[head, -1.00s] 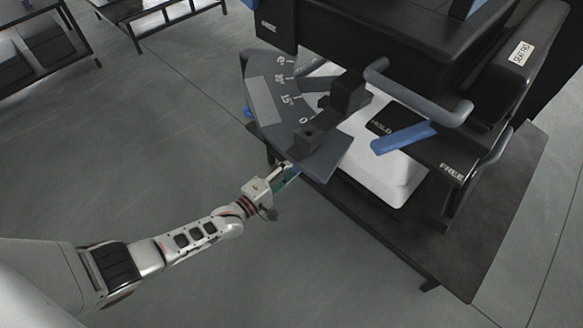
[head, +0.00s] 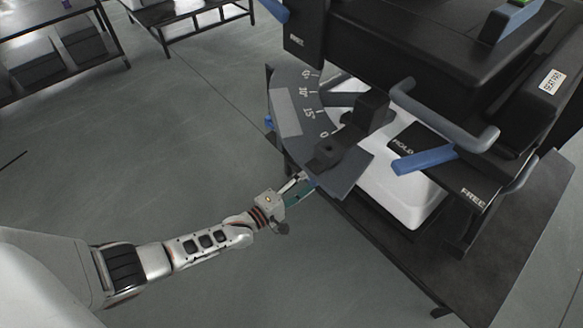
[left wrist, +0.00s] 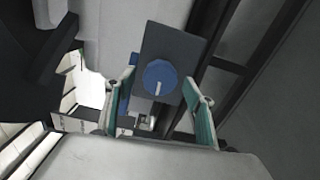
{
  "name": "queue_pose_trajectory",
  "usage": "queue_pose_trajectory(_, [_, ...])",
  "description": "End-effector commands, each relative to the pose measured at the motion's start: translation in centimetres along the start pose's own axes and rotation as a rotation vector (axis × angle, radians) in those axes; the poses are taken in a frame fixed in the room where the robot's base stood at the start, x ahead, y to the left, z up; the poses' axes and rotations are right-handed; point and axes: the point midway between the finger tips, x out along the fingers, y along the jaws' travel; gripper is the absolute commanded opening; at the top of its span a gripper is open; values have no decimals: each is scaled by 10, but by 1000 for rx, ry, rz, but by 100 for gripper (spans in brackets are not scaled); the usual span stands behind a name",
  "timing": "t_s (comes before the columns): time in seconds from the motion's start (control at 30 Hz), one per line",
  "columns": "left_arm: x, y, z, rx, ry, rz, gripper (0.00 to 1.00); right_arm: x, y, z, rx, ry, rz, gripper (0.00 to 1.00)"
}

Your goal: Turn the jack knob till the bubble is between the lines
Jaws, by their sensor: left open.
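A round blue knob (left wrist: 161,77) with a white mark sits on a dark grey plate (left wrist: 172,45) in the left wrist view. My left gripper (left wrist: 161,80) is open, with one teal finger on each side of the knob; contact cannot be told. In the head view my left gripper (head: 304,187) is at the near lower edge of the grey angle-scale plate (head: 345,180), and the knob is hidden there. A small green part on a blue block (head: 512,16) at the top edge may be the level; no bubble or lines can be made out. My right gripper is not in view.
A black machine (head: 410,50) with a grey bar handle (head: 440,118), a blue lever (head: 424,160) and a white body (head: 405,195) stands on a dark platform (head: 500,240). Shelves (head: 50,60) stand far left. The floor left of my arm is clear.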

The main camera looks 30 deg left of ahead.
Motion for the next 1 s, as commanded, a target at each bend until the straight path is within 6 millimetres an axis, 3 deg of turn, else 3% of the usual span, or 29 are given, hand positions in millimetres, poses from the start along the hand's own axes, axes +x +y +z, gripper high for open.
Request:
queue_pose_trajectory(0.5, [-95,-1,1,-1,-1,-2,54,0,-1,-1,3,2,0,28])
queue_pose_trajectory(0.7, [-110,-1,1,-2,0,-2,54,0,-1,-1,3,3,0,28])
queue_pose_trajectory(1.0, [-112,-1,1,-2,0,-1,54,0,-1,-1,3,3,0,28])
